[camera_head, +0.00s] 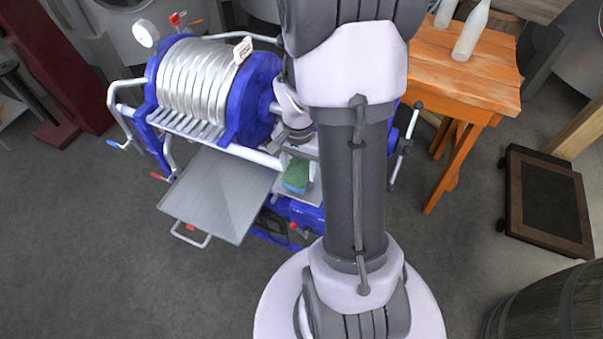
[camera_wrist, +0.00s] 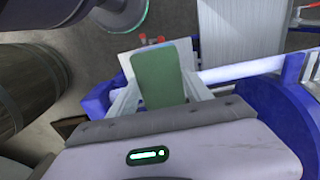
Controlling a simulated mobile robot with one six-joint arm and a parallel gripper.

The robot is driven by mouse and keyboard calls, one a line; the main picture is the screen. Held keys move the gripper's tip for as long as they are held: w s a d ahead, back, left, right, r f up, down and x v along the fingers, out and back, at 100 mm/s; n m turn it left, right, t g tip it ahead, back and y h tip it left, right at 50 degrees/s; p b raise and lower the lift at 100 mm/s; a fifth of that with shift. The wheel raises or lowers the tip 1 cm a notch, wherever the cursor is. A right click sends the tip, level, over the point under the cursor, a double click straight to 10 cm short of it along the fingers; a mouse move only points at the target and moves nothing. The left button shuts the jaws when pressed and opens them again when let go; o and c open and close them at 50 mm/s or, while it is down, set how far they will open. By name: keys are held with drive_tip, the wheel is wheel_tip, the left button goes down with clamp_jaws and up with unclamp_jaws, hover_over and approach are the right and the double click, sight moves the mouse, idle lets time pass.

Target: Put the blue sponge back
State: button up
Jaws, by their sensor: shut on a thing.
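The sponge (camera_head: 296,176) is green on top with a blue edge in the head view. It is over a small pale shelf (camera_head: 312,193) at the front of the blue machine, and whether it touches the shelf I cannot tell. In the wrist view the sponge (camera_wrist: 160,70) shows its green face between my two pale fingers. My gripper (camera_wrist: 161,88) is shut on the sponge. In the head view my gripper is small and partly hidden by my arm.
The blue plate filter machine (camera_head: 195,85) has handles sticking out around it. A grey metal tray (camera_head: 222,190) juts out at its front left. A wooden table (camera_head: 465,75) with bottles (camera_head: 471,35) is at right. A barrel (camera_head: 555,305) and a wheeled dolly (camera_head: 545,200) stand farther right.

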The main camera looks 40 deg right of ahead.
sight(301, 169)
drive_tip(key=f, duration=0.1)
drive_tip(key=f+b, duration=0.1)
drive_tip(key=f, duration=0.1)
drive_tip(key=shift+s+d+f, duration=0.1)
drive_tip(key=shift+d+f, duration=0.1)
drive_tip(key=shift+d, duration=0.2)
drive_tip(key=shift+f, duration=0.25)
drive_tip(key=shift+r, duration=0.1)
drive_tip(key=shift+b, duration=0.35)
drive_tip(key=o, duration=1.2)
